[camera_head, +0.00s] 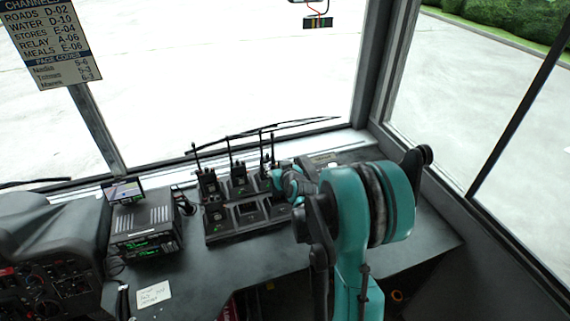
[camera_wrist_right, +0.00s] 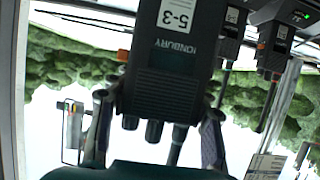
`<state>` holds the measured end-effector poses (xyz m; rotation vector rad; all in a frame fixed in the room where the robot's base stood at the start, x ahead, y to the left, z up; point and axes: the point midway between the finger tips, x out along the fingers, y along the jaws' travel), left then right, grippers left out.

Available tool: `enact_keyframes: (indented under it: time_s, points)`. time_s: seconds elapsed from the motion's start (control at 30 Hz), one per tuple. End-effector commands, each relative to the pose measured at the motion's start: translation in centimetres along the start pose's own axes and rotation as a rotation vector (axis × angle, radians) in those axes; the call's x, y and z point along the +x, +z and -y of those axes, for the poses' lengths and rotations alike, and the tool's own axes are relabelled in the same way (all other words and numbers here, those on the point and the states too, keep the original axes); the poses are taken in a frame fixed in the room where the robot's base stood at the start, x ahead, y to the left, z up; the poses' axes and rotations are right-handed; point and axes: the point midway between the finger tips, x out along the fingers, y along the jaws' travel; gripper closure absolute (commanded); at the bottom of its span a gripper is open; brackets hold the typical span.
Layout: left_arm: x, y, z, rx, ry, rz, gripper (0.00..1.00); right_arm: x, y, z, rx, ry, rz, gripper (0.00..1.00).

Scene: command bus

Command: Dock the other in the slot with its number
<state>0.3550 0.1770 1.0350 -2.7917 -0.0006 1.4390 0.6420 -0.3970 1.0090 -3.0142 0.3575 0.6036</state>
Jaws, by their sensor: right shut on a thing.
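My right gripper (camera_wrist_right: 158,130) is shut on a black radio (camera_wrist_right: 170,65) with a white "5-3" label, seen close up in the wrist view. In the head view the gripper (camera_head: 275,180) is over the right part of a black charging dock (camera_head: 222,238), and my arm hides much of the held radio. Radios stand in the dock's back row at the left (camera_head: 207,183) and middle (camera_head: 239,178), antennas up. A front bay (camera_head: 247,210) looks empty. A dark thing sits in the front left bay; it is unclear. Slot numbers are too small to read. My left gripper is out of view.
A radio set (camera_head: 146,232) with green displays and a small screen (camera_head: 122,190) stand left of the dock. A paper note (camera_head: 153,294) lies on the counter. A channel sign (camera_head: 48,40) hangs upper left. The windscreen is behind the dock.

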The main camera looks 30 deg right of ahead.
Motion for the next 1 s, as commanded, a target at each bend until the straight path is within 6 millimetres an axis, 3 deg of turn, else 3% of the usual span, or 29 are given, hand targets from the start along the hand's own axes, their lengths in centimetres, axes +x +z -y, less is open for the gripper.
enact_keyframes:
  time_s: [0.37,1.0]
  points:
    - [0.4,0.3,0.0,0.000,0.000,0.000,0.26,0.3,0.6,0.3,0.000,0.000,-0.003,0.94]
    - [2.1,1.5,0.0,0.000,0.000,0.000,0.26,1.4,3.3,0.3,0.000,0.000,-0.003,0.94]
